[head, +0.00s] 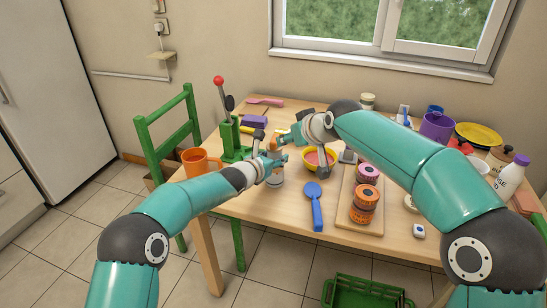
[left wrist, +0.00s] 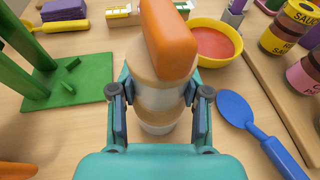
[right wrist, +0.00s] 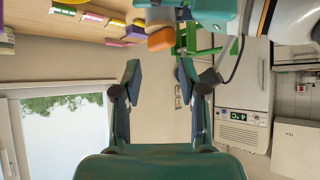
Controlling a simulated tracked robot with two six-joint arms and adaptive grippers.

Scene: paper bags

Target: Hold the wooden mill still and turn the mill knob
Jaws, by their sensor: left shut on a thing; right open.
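The wooden mill (left wrist: 160,105) stands upright on the table, with a pale wood body and an orange knob (left wrist: 168,38) on top. My left gripper (left wrist: 158,98) is shut on the mill's body, one finger on each side, below the knob. In the head view the left gripper (head: 274,163) partly hides the mill. My right gripper (right wrist: 158,82) is open and empty. In the right wrist view the orange knob (right wrist: 161,40) lies beyond the fingertips, apart from them. In the head view the right gripper (head: 300,134) is up and to the right of the mill, partly hidden by its arm.
A yellow bowl (head: 306,163) of red food stands just right of the mill. A blue spoon (head: 313,205) lies in front. A wooden board (head: 368,230) with jars is further right. A green press (head: 230,150) with a red-tipped lever and an orange mug (head: 199,163) are left.

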